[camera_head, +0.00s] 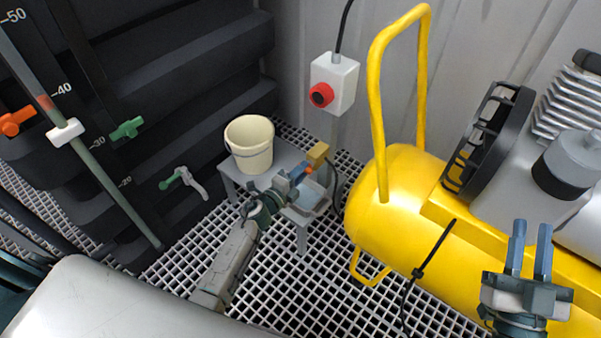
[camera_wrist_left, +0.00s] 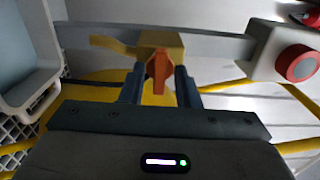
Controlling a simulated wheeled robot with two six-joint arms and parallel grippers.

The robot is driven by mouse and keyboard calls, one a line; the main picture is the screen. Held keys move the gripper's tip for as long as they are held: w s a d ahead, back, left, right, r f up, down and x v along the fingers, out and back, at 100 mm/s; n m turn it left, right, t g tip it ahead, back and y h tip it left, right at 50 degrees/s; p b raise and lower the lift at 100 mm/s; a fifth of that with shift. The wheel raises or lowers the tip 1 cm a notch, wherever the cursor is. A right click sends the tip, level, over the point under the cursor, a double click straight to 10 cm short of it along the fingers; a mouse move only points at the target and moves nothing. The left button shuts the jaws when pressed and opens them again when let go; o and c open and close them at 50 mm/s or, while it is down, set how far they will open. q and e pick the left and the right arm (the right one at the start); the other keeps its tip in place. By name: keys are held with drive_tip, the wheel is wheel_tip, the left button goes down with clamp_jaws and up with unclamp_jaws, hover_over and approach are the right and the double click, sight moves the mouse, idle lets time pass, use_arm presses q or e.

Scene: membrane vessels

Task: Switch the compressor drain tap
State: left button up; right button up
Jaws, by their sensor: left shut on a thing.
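The drain tap shows as a brass block (camera_head: 318,153) with an orange handle (camera_head: 308,169), by the left end of the yellow compressor tank (camera_head: 400,215). In the left wrist view the brass body (camera_wrist_left: 163,42) lies just beyond the orange handle (camera_wrist_left: 158,72), which stands between the two fingers. My left gripper (camera_head: 301,175) is shut on the handle; its fingers also show in the left wrist view (camera_wrist_left: 160,84). My right gripper (camera_head: 530,248) is in front of the compressor, with a small gap between its fingers and nothing in it.
A cream bucket (camera_head: 249,143) stands on a low grey stand (camera_head: 284,156) left of the tap. A grey tray (camera_head: 312,196) is below the tap. A white switch box (camera_head: 341,82) with a red button is on the wall. A silver cylinder (camera_head: 110,305) fills the front left.

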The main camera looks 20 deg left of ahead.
use_arm(q)
drive_tip(key=shift+f, duration=0.1)
drive_tip(key=o, duration=0.6)
drive_tip(key=shift+s, duration=0.1)
